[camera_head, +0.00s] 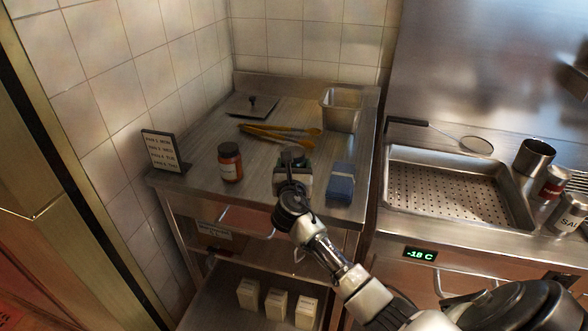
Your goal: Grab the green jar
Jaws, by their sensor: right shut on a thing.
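The green jar (308,170) stands near the front of the steel counter and is mostly hidden by my right gripper. Only a bit of its green side and what looks like its dark lid show. My right gripper (293,167) reaches over the counter's front edge and is shut on the jar. The fingertips are largely hidden by the gripper's own body. The jar seems to be at counter height; I cannot tell whether it touches the counter. My left gripper is not in view.
Wooden tongs (278,132) lie behind, with a steel container (341,110) at the back right. A small sign (162,150) stands at the left edge.

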